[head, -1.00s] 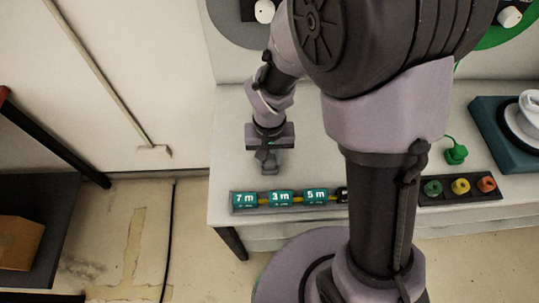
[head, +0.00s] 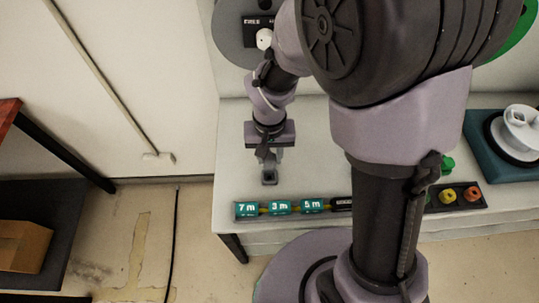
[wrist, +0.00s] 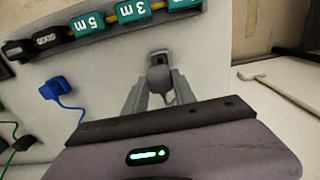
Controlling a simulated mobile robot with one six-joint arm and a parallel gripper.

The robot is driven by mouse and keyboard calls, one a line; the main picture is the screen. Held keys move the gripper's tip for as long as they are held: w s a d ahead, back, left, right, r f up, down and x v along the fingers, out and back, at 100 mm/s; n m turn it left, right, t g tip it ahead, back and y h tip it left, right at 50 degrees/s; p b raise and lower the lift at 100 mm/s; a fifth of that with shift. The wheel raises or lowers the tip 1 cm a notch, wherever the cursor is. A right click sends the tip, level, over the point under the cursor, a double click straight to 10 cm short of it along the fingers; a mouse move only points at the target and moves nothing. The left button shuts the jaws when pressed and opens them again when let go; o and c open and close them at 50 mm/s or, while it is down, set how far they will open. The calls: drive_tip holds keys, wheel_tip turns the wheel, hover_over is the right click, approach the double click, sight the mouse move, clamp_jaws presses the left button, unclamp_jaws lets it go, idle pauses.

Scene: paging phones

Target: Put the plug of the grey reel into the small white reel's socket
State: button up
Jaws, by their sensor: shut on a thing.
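My gripper (head: 269,174) is over the pale bench, behind the row of length labels. Its two fingers are shut on a small grey plug (wrist: 160,73), which sticks out between the fingertips in the wrist view. The grey reel (head: 231,30) is a large disc on the wall at the top, partly hidden by my arm. The small white reel (head: 520,128) sits on a teal stand at the far right, well apart from my gripper. Its socket is too small to make out. The plug's cord is mostly hidden.
A strip of teal labels (head: 280,207) runs along the bench's front edge. Green, yellow and orange knobs (head: 459,196) stand right of my column. A blue plug (wrist: 56,88) with a cord lies on the bench. A green plug (head: 447,164) is partly hidden behind my arm.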

wheel_tip(320, 180, up, 15)
drive_tip(key=p, duration=1.1)
drive_tip(key=shift+r+p, duration=0.15)
drive_tip(key=shift+p, duration=0.2)
drive_tip(key=w+d+p, duration=0.1)
drive_tip(key=d+p, duration=0.1)
drive_tip(key=d, duration=2)
drive_tip(key=shift+w, duration=0.35)
